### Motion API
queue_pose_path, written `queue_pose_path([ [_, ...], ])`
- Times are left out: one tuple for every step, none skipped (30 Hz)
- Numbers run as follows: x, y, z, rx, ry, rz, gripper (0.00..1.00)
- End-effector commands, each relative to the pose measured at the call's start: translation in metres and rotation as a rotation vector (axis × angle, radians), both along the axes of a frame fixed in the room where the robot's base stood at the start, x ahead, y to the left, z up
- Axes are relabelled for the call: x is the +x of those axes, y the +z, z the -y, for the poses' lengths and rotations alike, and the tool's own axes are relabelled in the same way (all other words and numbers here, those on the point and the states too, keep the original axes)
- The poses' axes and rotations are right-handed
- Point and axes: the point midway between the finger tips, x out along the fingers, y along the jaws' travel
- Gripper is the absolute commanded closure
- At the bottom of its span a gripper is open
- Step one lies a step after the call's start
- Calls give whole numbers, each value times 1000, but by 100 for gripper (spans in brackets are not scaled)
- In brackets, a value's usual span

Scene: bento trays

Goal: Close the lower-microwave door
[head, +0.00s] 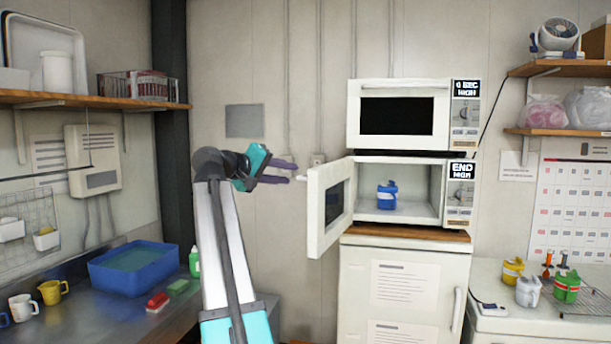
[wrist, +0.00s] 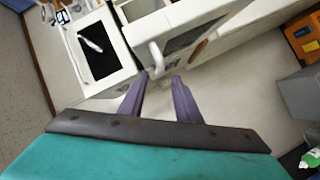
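The lower microwave (head: 458,213) stands on the wooden top of a white cabinet. Its door (head: 317,232) is swung wide open to the left, and its cavity is exposed. A blue cup-like item (head: 387,195) stands inside. My gripper (head: 293,173) is just left of the open door, near the height of its upper part. Its two purple fingers are apart with nothing between them. The wrist view shows the open, empty fingers (wrist: 159,75) with white panels and handles beyond the tips. I cannot tell from that view whether a finger touches the door.
The closed upper microwave (head: 464,125) sits directly above. A white cabinet (head: 404,255) stands below. A blue tub (head: 140,282), mugs and sponges are on the left counter. Colourful containers (head: 528,291) stand on the right counter.

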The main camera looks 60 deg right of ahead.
Motion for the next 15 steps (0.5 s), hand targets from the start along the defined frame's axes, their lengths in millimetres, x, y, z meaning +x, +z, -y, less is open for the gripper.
queue_pose_path([
  [-3,0,8,0,-2,0,70],
  [-3,0,12,-1,-3,-1,70],
  [-4,-1,18,-1,-2,-1,70],
  [-5,-2,22,0,-2,-2,70],
  [-6,-4,26,1,-3,-1,70],
  [-7,-5,32,0,-2,-1,70],
  [-7,-6,36,0,-1,-1,70],
  [-8,-7,40,1,-1,-1,70],
  [-10,-8,45,0,-2,0,70],
  [-11,-8,49,0,-2,0,70],
  [-11,-9,53,0,-2,0,70],
  [-12,-11,59,0,-1,0,70],
  [-13,-12,62,0,-1,0,70],
  [-14,-13,66,0,-2,0,70],
  [-15,-14,71,0,-2,0,70],
])
